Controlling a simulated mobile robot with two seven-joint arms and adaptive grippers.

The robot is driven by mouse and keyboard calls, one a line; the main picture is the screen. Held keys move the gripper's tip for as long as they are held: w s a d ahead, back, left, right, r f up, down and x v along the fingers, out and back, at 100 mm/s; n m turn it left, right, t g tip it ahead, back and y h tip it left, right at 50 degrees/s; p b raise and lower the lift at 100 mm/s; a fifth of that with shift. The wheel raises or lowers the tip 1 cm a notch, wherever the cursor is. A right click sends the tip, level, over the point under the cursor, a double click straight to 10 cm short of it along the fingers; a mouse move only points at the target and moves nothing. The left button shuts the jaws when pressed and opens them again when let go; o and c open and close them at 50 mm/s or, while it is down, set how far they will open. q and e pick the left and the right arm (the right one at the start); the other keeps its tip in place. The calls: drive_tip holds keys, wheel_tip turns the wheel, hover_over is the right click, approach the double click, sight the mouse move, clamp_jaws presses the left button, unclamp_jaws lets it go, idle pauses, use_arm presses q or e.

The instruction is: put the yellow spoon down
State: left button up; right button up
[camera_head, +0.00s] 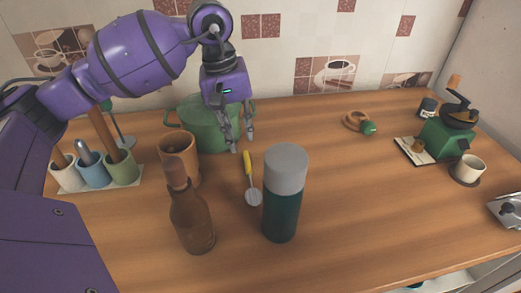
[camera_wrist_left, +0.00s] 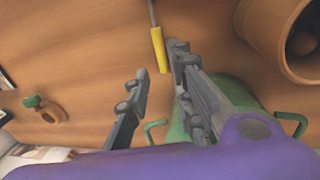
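The yellow spoon (camera_head: 247,163) lies on the wooden counter, its yellow handle toward the green pot and its metal bowl toward me, left of the dark green flask. My left gripper (camera_head: 242,146) is over the counter, just above and beyond the handle end, with its fingers apart and nothing between them. In the left wrist view the yellow handle (camera_wrist_left: 159,50) shows just past the fingertips of the left gripper (camera_wrist_left: 152,76), nearer the right finger. It looks free of both fingers. My right gripper is not in view.
A flask (camera_head: 282,205), a brown bottle (camera_head: 192,220) and a brown cup (camera_head: 179,148) stand close to the spoon. The green pot (camera_head: 190,112) is behind. A green grinder (camera_head: 446,138) and a white cup (camera_head: 469,168) stand at the right. The counter's middle right is clear.

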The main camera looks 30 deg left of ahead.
sight(247, 160)
use_arm(q)
drive_tip(key=shift+f, duration=0.7)
drive_tip(key=shift+s+d+f, duration=0.1)
drive_tip(key=shift+d+f, duration=0.2)
drive_tip(key=shift+f, duration=0.45)
drive_tip(key=f, duration=0.2)
drive_tip(key=f+p, duration=0.1)
drive_tip(key=shift+w+d+f, duration=0.15)
drive_tip(key=shift+w+f, duration=0.15)
drive_tip(key=shift+f, duration=0.6)
clamp_jaws()
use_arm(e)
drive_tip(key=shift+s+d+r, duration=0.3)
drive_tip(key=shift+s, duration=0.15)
